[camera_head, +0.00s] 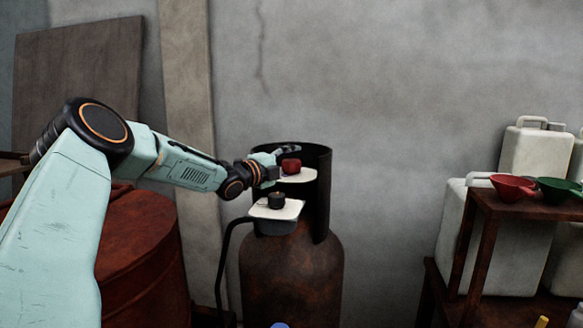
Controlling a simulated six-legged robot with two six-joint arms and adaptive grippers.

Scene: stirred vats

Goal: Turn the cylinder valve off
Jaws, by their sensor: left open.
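A rusty brown gas cylinder (290,275) stands upright against the wall, with a dark open collar (322,205) around its top. A red knob (291,165) sits on a pale plate inside the collar. A black knob (276,200) sits lower and nearer, on a second pale plate. My left gripper (284,161) reaches in from the left at the height of the red knob. It is open, with one finger visible just behind and above the red knob; whether it touches the knob I cannot tell. The other finger is not clear. My right gripper is not in view.
A black hose (222,262) runs down from the lower plate. A rusty drum (145,255) stands at the left. At the right, a wooden stand (480,235) holds a red funnel (512,187) and a green funnel (560,190), near white jugs (535,150).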

